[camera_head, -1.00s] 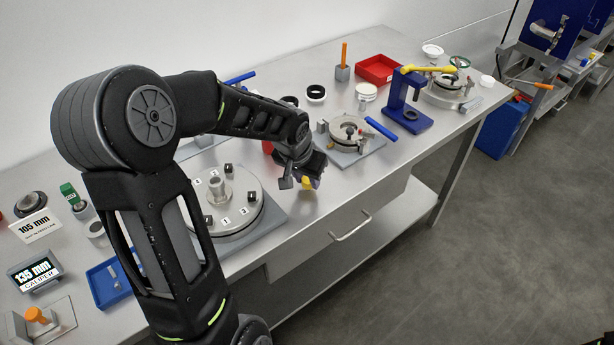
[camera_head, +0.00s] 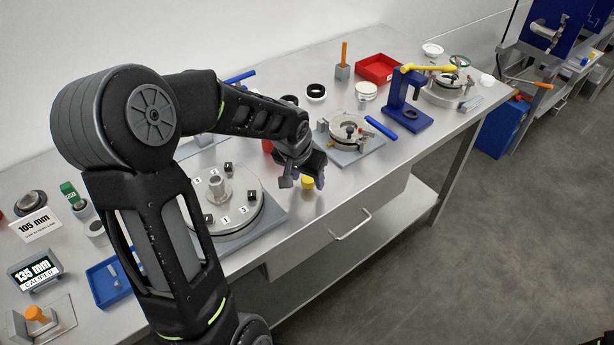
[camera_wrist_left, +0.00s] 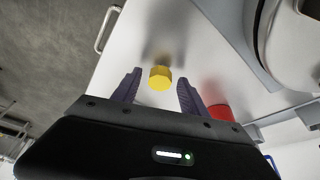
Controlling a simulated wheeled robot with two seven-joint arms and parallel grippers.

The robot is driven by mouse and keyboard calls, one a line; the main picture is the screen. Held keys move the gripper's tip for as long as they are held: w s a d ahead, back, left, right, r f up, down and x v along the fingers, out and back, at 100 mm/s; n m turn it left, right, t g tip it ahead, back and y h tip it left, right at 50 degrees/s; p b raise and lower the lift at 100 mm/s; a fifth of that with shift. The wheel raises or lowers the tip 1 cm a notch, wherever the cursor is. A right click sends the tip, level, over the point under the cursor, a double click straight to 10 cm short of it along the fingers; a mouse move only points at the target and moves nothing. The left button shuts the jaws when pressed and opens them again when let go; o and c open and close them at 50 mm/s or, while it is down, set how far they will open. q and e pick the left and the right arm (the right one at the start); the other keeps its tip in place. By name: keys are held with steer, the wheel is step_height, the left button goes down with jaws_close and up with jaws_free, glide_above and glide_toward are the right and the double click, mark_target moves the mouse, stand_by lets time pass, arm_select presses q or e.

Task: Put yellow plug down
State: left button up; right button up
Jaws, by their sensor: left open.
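The yellow plug (camera_head: 308,183) stands on the bench top near the front edge, just right of the round steel plate. In the left wrist view the yellow plug (camera_wrist_left: 160,77) lies between and just beyond the two fingertips, with clear gaps on both sides. My left gripper (camera_head: 302,172) is open over the plug and its fingers do not touch it. The spread fingers also show in the left wrist view (camera_wrist_left: 159,86). My right gripper is in neither view.
The round steel plate (camera_head: 238,213) with numbered blocks sits left of the plug. A red object (camera_wrist_left: 220,112) stands close by the fingers. A clamp fixture (camera_head: 347,136) and a blue press (camera_head: 404,100) stand further right. The bench edge with a drawer handle (camera_head: 350,226) is close in front.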

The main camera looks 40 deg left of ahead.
arm_select(q)
steer(key=b+v, duration=0.1)
steer(key=v, duration=1.1)
stand_by(0.5)
